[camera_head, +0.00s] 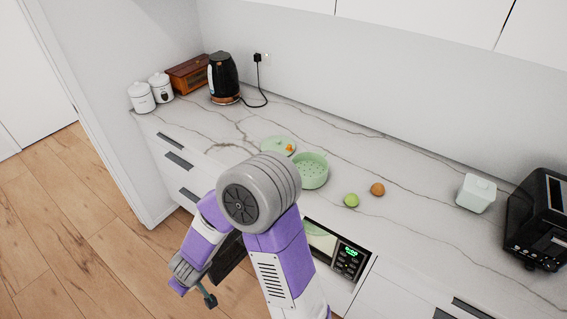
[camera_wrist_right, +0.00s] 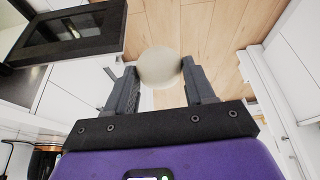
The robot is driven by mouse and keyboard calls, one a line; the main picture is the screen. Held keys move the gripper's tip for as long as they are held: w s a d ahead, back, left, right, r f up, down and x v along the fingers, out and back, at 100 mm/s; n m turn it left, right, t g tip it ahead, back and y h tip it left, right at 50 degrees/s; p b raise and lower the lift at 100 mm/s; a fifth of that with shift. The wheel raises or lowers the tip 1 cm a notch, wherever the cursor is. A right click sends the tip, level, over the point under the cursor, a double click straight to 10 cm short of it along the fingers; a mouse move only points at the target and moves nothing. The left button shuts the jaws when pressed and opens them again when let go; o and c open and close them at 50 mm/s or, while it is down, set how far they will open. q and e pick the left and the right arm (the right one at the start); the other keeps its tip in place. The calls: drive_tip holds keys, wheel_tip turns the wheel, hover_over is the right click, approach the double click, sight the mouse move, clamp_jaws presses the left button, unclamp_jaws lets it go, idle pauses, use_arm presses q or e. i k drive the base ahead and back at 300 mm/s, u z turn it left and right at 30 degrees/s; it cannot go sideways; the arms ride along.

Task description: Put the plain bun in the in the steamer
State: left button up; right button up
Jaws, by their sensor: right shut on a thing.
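The plain bun (camera_wrist_right: 159,67), pale and round, is held between the two fingers of my right gripper (camera_wrist_right: 158,80) in the wrist view. In the head view my right gripper (camera_head: 195,293) hangs low in front of the cabinets, over the floor; the bun cannot be made out there. The steamer (camera_head: 313,171) is a light green basket with a holed bottom, standing open on the counter behind my right arm's elbow. Its green lid (camera_head: 271,144) with an orange knob lies beside it, to the left and behind. My left gripper is not in view.
A green bun (camera_head: 351,200) and a brown bun (camera_head: 377,189) sit right of the steamer. A built-in appliance (camera_head: 350,255) with a lit display is below the counter; its dark door (camera_wrist_right: 70,35) stands open near my gripper. A kettle (camera_head: 223,78) and toaster (camera_head: 537,220) flank the counter.

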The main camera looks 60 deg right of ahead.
sight(307, 173)
drive_tip(key=z, duration=0.8)
drive_tip(key=i, duration=0.8)
drive_tip(key=z, duration=0.85)
